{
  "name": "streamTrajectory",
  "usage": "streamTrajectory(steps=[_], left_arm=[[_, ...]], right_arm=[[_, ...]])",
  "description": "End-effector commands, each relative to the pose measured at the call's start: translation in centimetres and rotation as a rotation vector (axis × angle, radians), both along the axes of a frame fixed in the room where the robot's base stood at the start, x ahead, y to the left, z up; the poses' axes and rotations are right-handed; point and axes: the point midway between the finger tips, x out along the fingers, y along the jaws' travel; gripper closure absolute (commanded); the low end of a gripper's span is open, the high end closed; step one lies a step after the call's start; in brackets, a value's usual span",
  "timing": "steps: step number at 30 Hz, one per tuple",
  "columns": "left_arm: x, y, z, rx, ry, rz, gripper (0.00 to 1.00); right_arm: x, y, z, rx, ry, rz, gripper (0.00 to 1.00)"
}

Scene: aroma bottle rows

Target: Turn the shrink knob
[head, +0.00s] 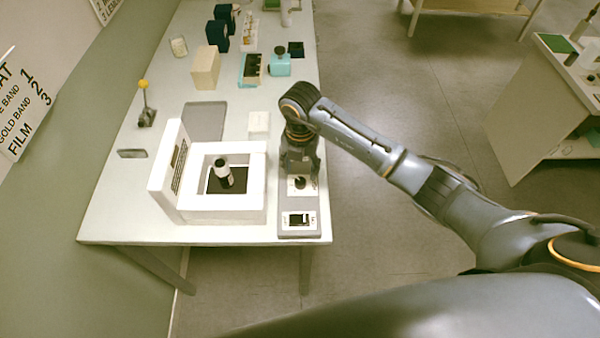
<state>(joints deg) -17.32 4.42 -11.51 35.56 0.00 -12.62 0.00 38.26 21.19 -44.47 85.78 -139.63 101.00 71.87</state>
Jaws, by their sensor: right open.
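The shrink knob (299,183) is a small black knob on a white plate, set in a grey panel (286,233) at the near right corner of the table. My right gripper (300,172) points down over the panel from behind the knob. It is open, and its fingers are close to the knob. I cannot tell whether they touch it. The gripper hides the far part of the panel. My left gripper is out of view.
Left of the panel, a white box (200,217) with a raised lid holds a dark bottle (222,181). A small white box (259,122) is behind. A beige block (205,67), a teal jar (280,64) and dark boxes (217,36) stand farther back.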

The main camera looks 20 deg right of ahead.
Motion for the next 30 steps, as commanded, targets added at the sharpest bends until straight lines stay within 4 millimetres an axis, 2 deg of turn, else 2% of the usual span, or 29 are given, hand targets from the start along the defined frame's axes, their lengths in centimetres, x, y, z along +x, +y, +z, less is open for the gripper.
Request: streamTrajectory(steps=[3, 9, 20, 27, 28, 30], left_arm=[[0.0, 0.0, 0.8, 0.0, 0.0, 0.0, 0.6], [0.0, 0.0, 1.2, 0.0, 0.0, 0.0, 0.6], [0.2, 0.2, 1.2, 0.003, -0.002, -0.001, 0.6], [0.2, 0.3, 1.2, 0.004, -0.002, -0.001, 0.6], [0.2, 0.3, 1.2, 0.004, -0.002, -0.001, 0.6], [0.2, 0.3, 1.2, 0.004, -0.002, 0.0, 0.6]], right_arm=[[-0.1, 0.0, -2.0, 0.0, 0.004, 0.0, 0.48], [0.0, 0.1, -4.2, 0.002, 0.001, 0.0, 0.48], [0.0, 0.0, -4.7, 0.001, -0.002, 0.001, 0.48], [0.0, 0.0, -4.7, 0.002, -0.001, 0.001, 0.97], [0.0, 0.0, -4.7, 0.002, -0.001, 0.001, 1.0], [0.0, 0.0, -4.7, 0.002, -0.001, 0.001, 1.0]])
